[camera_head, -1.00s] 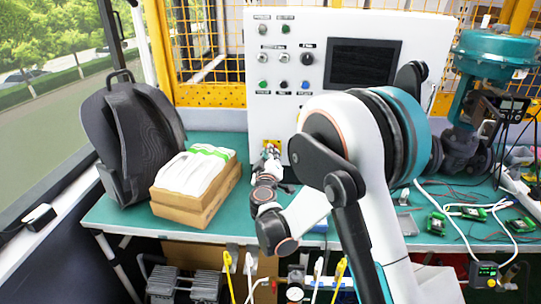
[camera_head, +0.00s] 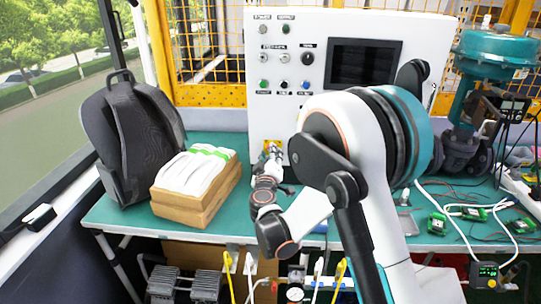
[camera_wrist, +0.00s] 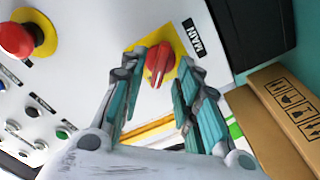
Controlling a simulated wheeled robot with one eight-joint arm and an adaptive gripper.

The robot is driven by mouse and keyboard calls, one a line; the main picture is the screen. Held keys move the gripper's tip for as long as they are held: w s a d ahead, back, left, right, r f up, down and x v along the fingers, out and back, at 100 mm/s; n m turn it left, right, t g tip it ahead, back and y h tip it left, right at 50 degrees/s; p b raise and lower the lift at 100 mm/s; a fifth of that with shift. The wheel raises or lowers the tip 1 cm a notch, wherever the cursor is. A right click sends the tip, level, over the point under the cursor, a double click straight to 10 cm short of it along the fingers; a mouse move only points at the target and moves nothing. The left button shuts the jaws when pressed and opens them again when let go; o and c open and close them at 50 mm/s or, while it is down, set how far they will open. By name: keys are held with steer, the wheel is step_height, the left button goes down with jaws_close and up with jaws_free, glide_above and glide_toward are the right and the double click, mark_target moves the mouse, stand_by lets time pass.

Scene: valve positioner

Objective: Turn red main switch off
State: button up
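The red main switch (camera_wrist: 158,62) is a red rotary knob on a yellow plate, beside a "MAIN" label, in the wrist view. In the head view its yellow plate (camera_head: 272,147) shows low on the left of the white control panel (camera_head: 258,112), mostly hidden by my gripper. My gripper (camera_wrist: 155,72) is open, with its two teal-padded fingers on either side of the knob in the wrist view. A gap shows between each finger and the knob. I cannot tell whether the fingertips reach the knob's depth.
A red emergency-stop button (camera_wrist: 16,40) on a yellow base is near the switch. An open cardboard box (camera_head: 190,205) with white packs and a black backpack (camera_head: 130,135) stand to the left on the green table. Loose circuit boards and wires lie to the right.

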steer(key=s, duration=1.1)
steer(key=shift+s+a, duration=0.15)
steer(key=shift+a, duration=0.05)
steer(key=shift+d, duration=0.1)
